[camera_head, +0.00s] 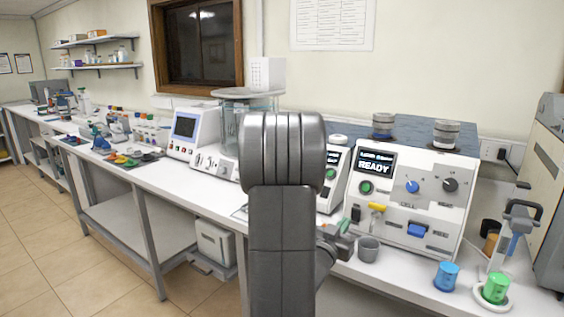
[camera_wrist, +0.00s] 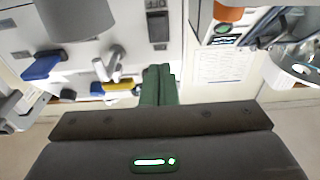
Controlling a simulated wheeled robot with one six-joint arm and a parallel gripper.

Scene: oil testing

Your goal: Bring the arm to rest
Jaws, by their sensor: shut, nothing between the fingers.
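My grey arm stands upright in the middle of the head view and hides part of the bench behind it. My gripper (camera_head: 345,228) shows low beside it, in front of the white machine with the READY screen (camera_head: 415,190). In the wrist view the green fingers of my gripper (camera_wrist: 158,72) are together, with nothing seen between them. The machine's yellow handle (camera_head: 376,207) is close to the gripper; it also shows in the wrist view (camera_wrist: 110,88). A grey cup (camera_head: 368,249) stands on the bench just right of the gripper.
The white bench (camera_head: 180,187) runs along the wall, crowded with instruments. A blue cup (camera_head: 446,275) and a green cup (camera_head: 496,287) stand at the right. A glass bath apparatus (camera_head: 230,125) is behind my arm. The tiled floor (camera_head: 50,235) at left is clear.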

